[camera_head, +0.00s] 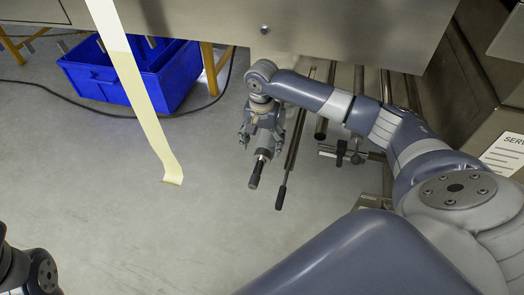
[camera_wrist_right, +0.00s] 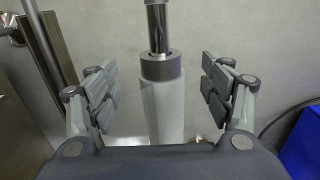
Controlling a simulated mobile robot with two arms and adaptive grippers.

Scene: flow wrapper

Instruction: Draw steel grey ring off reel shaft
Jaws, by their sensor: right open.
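The steel grey ring (camera_wrist_right: 162,67) sits around the reel shaft (camera_wrist_right: 158,28), against the end of a wider pale sleeve (camera_wrist_right: 162,112) in the right wrist view. The bright, narrower shaft runs on beyond it. My right gripper (camera_wrist_right: 160,82) is open, its fingers on either side of the ring and sleeve with clear gaps, touching neither. In the head view my right gripper (camera_head: 262,137) is around the shaft, whose dark end (camera_head: 256,174) sticks out toward the front; the ring is hard to make out there.
A steel machine housing (camera_head: 340,22) overhangs the area. Several bars and a lever (camera_head: 284,185) stand close to the right of the gripper. A pale film strip (camera_head: 135,85) hangs at the left, before a blue crate (camera_head: 100,88). The floor ahead is clear.

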